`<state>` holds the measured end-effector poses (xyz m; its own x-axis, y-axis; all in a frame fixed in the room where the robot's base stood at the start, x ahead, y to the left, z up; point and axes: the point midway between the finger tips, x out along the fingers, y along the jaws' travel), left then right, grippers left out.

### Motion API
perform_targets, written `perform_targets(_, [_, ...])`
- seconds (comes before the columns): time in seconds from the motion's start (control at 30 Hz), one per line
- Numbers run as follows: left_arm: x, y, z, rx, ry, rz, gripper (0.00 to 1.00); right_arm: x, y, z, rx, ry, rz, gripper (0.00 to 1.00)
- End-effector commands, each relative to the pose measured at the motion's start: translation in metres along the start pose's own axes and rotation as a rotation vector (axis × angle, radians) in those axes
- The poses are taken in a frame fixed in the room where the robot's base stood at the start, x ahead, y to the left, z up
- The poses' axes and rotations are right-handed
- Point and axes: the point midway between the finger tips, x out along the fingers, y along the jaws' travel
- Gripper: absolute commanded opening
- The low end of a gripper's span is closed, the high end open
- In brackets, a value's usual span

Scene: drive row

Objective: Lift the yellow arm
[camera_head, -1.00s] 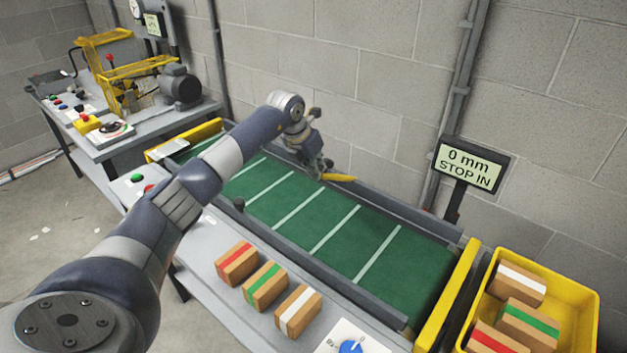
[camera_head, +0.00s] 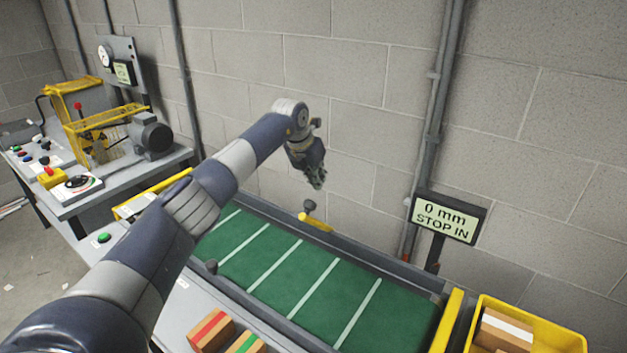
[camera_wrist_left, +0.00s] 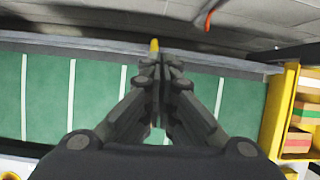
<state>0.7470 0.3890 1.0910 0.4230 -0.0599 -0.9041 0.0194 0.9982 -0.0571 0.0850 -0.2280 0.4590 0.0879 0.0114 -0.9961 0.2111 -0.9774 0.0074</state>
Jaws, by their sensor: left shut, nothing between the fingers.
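The yellow arm (camera_head: 316,221) lies low along the back rail of the green conveyor belt (camera_head: 262,262), with a dark round knob (camera_head: 309,205) at its left end. My left gripper (camera_head: 318,184) is shut and empty, pointing down, above the yellow arm and apart from it in the head view. In the left wrist view the shut fingers (camera_wrist_left: 160,62) cover most of the arm, and only a yellow tip (camera_wrist_left: 154,45) shows beyond them. My right gripper is not in view.
A display (camera_head: 447,218) reading "0 mm STOP IN" stands behind the belt's right end. A yellow crate (camera_head: 545,335) with boxes is at the lower right. Striped boxes (camera_head: 211,331) sit on the front ledge. The belt is empty. A block wall is close behind.

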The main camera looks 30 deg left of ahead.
Motion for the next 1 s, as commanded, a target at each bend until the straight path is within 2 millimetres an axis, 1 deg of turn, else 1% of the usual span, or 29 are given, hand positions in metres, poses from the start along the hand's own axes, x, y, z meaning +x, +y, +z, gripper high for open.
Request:
perform_targets(0.37, [0.000, 0.000, 0.000, 0.000, 0.000, 0.000, 0.00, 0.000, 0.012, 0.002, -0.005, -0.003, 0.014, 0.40])
perform_targets(0.77, [0.000, 0.000, 0.000, 0.000, 0.000, 0.000, 0.00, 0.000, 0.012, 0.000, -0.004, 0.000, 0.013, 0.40])
perform_targets(1.0, [0.000, 0.000, 0.000, 0.000, 0.000, 0.000, 0.00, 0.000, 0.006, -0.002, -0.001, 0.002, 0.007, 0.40])
